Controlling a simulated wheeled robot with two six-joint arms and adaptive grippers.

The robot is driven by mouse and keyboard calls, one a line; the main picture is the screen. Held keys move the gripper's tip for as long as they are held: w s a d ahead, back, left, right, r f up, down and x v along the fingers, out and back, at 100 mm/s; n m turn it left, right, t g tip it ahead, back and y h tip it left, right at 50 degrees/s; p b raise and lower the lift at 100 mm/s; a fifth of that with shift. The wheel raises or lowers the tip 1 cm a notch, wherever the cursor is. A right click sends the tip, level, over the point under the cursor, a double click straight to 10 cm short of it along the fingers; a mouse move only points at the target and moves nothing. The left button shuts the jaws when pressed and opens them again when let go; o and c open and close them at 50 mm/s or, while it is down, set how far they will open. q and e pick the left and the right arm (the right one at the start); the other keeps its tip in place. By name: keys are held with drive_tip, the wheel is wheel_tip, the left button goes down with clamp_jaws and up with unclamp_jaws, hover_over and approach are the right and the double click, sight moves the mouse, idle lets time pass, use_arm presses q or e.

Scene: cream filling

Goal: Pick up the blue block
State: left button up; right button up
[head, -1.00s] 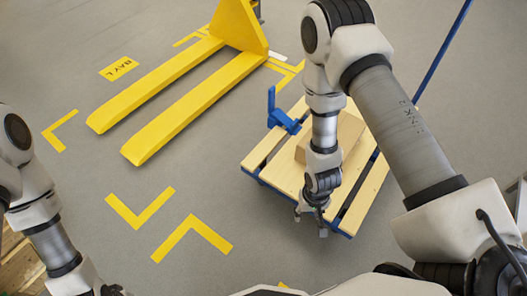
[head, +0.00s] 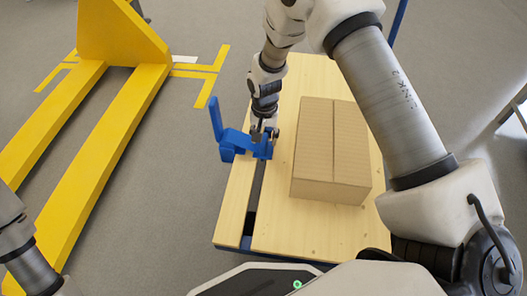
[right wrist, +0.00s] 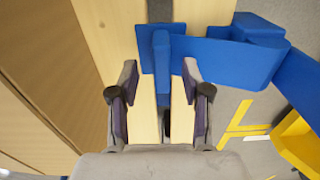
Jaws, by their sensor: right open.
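The blue block (head: 237,142) is an odd-shaped piece with an upright arm, at the left edge of a wooden-slatted cart (head: 300,230). In the right wrist view the blue block (right wrist: 235,58) spreads to the right, with a narrow bar standing out between my fingers. My right gripper (head: 265,133) points down at the block's right end in the head view. In the right wrist view my right gripper (right wrist: 160,75) is open, one finger on each side of the bar, with gaps showing. My left arm shows at the lower left; its gripper is out of frame.
A cardboard box (head: 330,150) stands on the cart close to the right of my right gripper; it also fills the left of the right wrist view (right wrist: 40,85). A yellow pallet truck (head: 110,130) stands on the floor to the left. Grey floor lies between them.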

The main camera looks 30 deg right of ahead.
sight(264, 140)
wheel_tip(264, 140, down, 4)
drive_tip(key=shift+w+r+b, duration=0.1)
drive_tip(key=shift+r+b, duration=0.05)
drive_tip(key=shift+b, duration=0.6)
use_arm(q)
wheel_tip(264, 140, down, 2)
drive_tip(key=shift+w+f, duration=0.1)
drive_tip(key=shift+f, duration=0.15)
use_arm(e)
drive_tip(key=shift+r, duration=0.15)
clamp_jaws()
